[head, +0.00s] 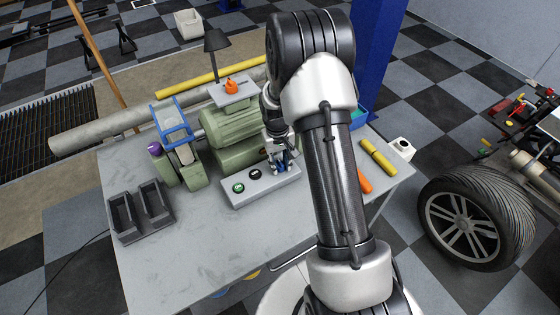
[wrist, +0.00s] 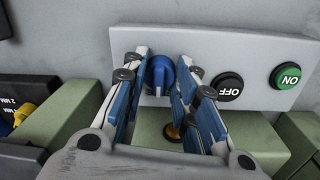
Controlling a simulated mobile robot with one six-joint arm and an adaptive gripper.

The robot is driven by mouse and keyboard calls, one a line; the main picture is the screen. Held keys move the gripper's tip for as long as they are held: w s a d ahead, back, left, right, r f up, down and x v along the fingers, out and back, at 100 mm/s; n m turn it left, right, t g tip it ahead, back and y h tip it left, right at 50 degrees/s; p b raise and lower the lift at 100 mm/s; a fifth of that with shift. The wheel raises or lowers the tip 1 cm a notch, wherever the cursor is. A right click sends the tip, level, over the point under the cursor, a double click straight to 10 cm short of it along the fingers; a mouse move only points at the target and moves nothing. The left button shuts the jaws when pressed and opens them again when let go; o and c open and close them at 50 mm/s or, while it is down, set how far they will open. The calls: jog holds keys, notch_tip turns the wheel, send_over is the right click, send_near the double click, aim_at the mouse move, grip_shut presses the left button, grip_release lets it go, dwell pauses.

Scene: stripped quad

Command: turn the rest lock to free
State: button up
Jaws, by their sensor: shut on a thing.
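A blue knob (wrist: 160,72) sits on a pale grey control box (wrist: 225,45) in the wrist view. A white mark shows at its near edge. My gripper (wrist: 163,68) has one finger on each side of the knob and is shut on it. In the head view my gripper (head: 281,163) is at the right end of the control box (head: 275,190), and the knob is mostly hidden by the fingers. No label reading rest lock or free is legible.
A black OFF button (wrist: 230,86) and green ON button (wrist: 288,76) are beside the knob. The green machine (head: 228,128) stands behind the box. Black bins (head: 140,212) are at the bench's left. A yellow tool (head: 378,157) lies at right. The front bench is clear.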

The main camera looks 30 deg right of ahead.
aim_at(278, 165)
dwell(0.5)
jog(key=o, duration=1.1)
jog(key=shift+r, duration=0.1)
jog(key=r, duration=1.2)
jog(key=shift+a, duration=0.3)
